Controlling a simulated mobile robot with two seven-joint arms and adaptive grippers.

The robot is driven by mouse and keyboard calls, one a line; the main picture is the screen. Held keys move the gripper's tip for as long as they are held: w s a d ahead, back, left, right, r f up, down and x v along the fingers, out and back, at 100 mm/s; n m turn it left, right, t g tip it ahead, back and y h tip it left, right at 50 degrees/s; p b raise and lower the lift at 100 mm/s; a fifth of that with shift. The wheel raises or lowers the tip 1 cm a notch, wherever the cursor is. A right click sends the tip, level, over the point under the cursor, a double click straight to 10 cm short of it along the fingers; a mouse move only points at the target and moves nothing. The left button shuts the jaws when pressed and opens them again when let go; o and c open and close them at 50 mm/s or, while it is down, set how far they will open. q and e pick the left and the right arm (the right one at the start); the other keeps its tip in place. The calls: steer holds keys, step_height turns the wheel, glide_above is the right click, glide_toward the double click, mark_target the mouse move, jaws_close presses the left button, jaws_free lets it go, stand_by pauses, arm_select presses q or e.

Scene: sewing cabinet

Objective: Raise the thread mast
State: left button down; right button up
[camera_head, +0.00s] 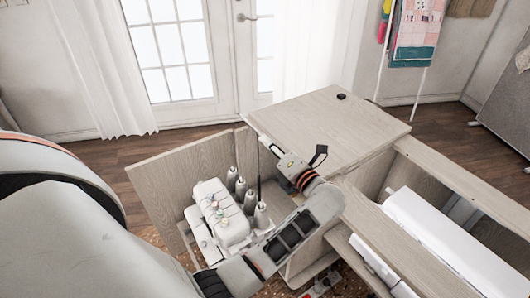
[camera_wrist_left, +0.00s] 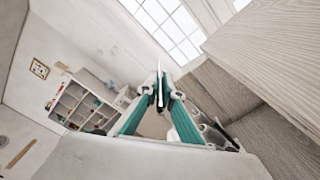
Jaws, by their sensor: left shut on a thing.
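A white overlock sewing machine (camera_head: 219,222) stands in the open cabinet, with several grey thread cones (camera_head: 241,190) behind it. The thread mast (camera_head: 259,172) is a thin dark upright rod rising among the cones. My left gripper (camera_head: 262,138) reaches over from the right at the upper part of the mast. In the left wrist view my left gripper (camera_wrist_left: 160,93) has its teal fingers closed together on a thin, mostly hidden piece, which appears to be the mast. The cones show partly at the right of that view. My right gripper is not in view.
A wooden cabinet top (camera_head: 335,118) lies just behind and right of my left gripper. A wooden door panel (camera_head: 185,175) stands left of the machine. An open compartment with a white machine (camera_head: 455,240) is at the right.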

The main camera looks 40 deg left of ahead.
arm_select(q)
steer(key=shift+r, duration=0.7)
steer(key=shift+w, duration=0.1)
steer(key=c, duration=2.2)
jaws_free()
steer(key=shift+r, duration=0.1)
